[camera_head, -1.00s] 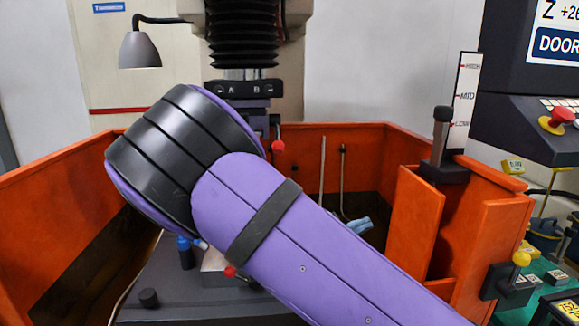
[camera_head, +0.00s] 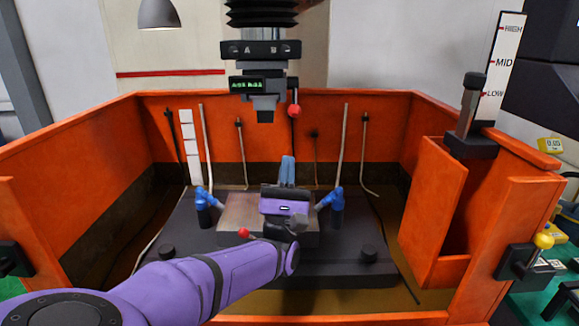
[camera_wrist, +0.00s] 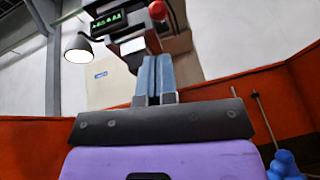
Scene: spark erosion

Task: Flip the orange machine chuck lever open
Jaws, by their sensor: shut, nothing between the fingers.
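The chuck (camera_head: 264,97) hangs under the machine head, above the middle of the tank. Its lever, ending in a red-orange ball (camera_head: 294,111), is at the right side of the chuck, with the stem rising above the ball. In the wrist view the ball (camera_wrist: 157,10) is at the top edge and the chuck (camera_wrist: 135,50) is below and left of it. My gripper (camera_head: 288,160) is below the chuck, its blue-grey fingers pointing up. In the wrist view the fingers (camera_wrist: 155,62) are shut together and empty, apart from the lever.
Orange tank walls (camera_head: 270,115) surround the work table. A second red ball (camera_head: 244,233) is low on the table, close to my forearm. Blue nozzles (camera_head: 204,205) stand on both sides of my gripper. A lamp (camera_head: 158,14) hangs at upper left. Free space lies between gripper and chuck.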

